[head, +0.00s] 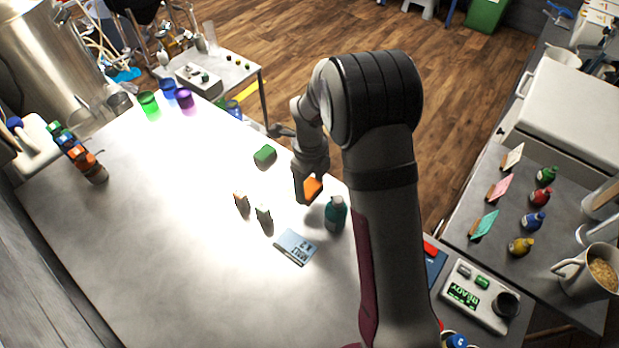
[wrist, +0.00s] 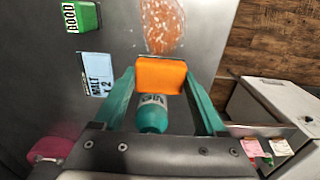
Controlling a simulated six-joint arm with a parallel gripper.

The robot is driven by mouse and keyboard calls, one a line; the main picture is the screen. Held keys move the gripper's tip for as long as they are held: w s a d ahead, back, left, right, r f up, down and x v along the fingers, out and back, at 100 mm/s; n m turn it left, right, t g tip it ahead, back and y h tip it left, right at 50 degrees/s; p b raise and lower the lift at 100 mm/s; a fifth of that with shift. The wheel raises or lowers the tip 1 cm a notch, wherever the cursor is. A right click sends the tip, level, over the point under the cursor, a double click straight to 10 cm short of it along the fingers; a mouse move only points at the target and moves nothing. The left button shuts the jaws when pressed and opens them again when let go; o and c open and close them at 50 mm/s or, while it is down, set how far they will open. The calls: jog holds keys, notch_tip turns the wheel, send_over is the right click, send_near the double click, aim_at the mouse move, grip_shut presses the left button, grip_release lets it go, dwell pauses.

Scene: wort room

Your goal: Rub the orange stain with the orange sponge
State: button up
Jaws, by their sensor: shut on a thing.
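My gripper (head: 303,190) is shut on the orange sponge (head: 313,187). In the wrist view, the sponge (wrist: 161,75) sits between the two green fingertips of my gripper (wrist: 161,84). The orange stain (wrist: 163,25), blotchy with pale specks, lies on the grey table just beyond the sponge in the wrist view. A gap shows there between sponge and stain; their height difference is unclear. I cannot make out the stain in the head view.
A teal bottle (head: 336,213) stands close beside my gripper. A blue MALT card (head: 296,247), two small pale items (head: 242,202) and a green block (head: 265,154) are nearby. Coloured cups (head: 186,100) stand at the far end. The table's left middle is clear.

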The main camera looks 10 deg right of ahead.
aim_at(274, 185)
jog(key=shift+f, duration=1.6)
jog(key=shift+w+a+f, duration=0.2)
jog(key=shift+f, duration=0.15)
jog(key=shift+w+a+f, duration=0.15)
jog(key=shift+f, duration=0.2)
jog(key=shift+c, duration=0.5)
jog(key=shift+w+a, duration=3.4)
jog(key=shift+a, duration=0.05)
jog(key=shift+s+d, duration=3.7)
jog(key=shift+d, duration=0.05)
jog(key=shift+s+a, duration=0.4)
jog(key=shift+s, duration=0.15)
jog(key=shift+w+a, duration=3.75)
jog(key=shift+w, duration=0.15)
jog(key=shift+s+d, duration=3.8)
jog(key=shift+r, duration=4.1)
